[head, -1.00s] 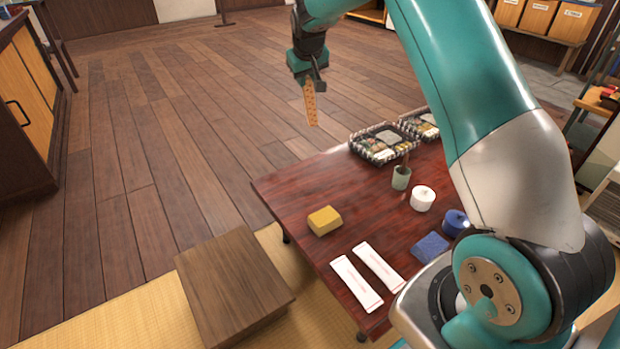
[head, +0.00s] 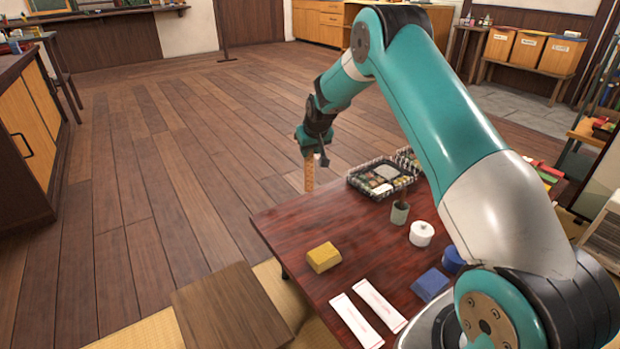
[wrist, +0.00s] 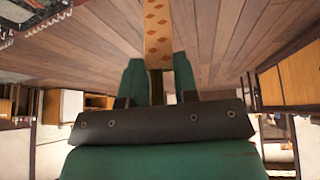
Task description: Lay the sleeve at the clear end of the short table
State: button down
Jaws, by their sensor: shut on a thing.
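My gripper (head: 315,143) is shut on a tan sleeve (head: 309,176) with an orange diamond pattern. The sleeve hangs down, nearly upright, at the far edge of the low red-brown table (head: 290,220); I cannot tell how high it is above the table. In the wrist view the sleeve (wrist: 158,32) sticks out beyond the green fingers (wrist: 157,82), with floorboards behind it. The far left part of the table top is bare. Two white paper sleeves (head: 356,321) (head: 381,304) lie side by side at the near end.
On the table are a yellow block (head: 324,257), a blue block (head: 430,285), a white lidded pot (head: 421,234), a grey-green cup (head: 399,213) and a patterned lunch box (head: 381,178). A wooden stool (head: 230,308) stands at the left. Open floor lies beyond the table.

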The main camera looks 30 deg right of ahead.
aim_at(310, 171)
notch_tip(310, 171, down, 8)
jog(key=shift+r+b, duration=0.25)
jog(key=shift+b, duration=0.7)
jog(key=shift+f, duration=0.15)
jog(key=c, duration=0.9)
grip_release()
